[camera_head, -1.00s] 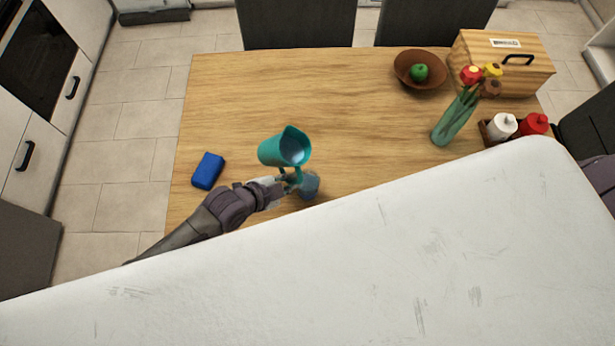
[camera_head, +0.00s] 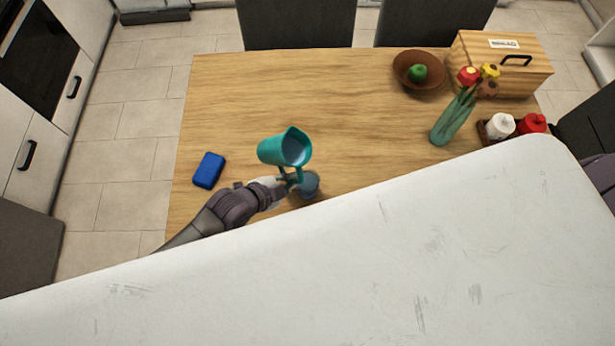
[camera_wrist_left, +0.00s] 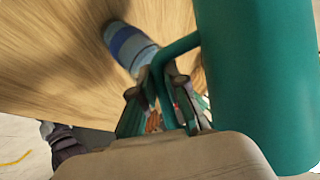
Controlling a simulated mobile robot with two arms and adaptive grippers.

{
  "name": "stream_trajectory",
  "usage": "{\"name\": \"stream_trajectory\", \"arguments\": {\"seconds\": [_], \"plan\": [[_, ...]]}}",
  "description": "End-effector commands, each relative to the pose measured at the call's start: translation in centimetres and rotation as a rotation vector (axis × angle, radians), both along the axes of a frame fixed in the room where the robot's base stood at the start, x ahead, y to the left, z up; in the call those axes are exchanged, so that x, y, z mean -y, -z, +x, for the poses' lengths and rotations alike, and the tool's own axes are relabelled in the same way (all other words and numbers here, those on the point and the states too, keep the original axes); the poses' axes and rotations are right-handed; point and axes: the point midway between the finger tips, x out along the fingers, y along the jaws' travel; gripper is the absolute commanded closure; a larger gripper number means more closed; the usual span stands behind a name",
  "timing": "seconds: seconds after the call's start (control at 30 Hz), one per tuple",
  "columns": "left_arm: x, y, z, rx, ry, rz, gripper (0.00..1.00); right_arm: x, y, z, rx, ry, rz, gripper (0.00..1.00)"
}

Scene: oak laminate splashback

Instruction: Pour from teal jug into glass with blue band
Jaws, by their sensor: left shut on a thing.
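The teal jug (camera_head: 272,151) is tilted, with its mouth toward the right and pale blue contents showing inside. In the left wrist view the jug's body (camera_wrist_left: 262,80) fills the right side. My left gripper (camera_head: 287,183) is shut on the jug's handle (camera_wrist_left: 178,50) and holds the jug up over the table. The glass with blue band (camera_head: 308,185) stands on the table just below and right of the handle, partly hidden by the gripper. Its blue band (camera_wrist_left: 130,44) shows in the left wrist view. No stream is visible between jug and glass. My right gripper is not visible.
A blue block (camera_head: 208,170) lies on the wooden table (camera_head: 340,100) at left. A brown bowl (camera_head: 420,70) with a green fruit, a flower vase (camera_head: 452,122), a wooden box (camera_head: 500,65) and a caddy with bottles (camera_head: 502,126) stand at right. The table's middle is clear.

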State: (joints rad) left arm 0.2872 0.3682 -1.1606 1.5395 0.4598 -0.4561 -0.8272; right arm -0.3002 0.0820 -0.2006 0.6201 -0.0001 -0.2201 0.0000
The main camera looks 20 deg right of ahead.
Motion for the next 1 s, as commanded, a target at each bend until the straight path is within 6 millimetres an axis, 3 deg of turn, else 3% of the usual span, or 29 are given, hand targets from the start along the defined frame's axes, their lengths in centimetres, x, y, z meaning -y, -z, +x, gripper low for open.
{"name": "stream_trajectory", "arguments": {"seconds": [1.0], "plan": [[-0.12,-0.41,0.24,0.056,-0.007,0.030,1.00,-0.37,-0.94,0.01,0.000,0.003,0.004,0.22]]}}
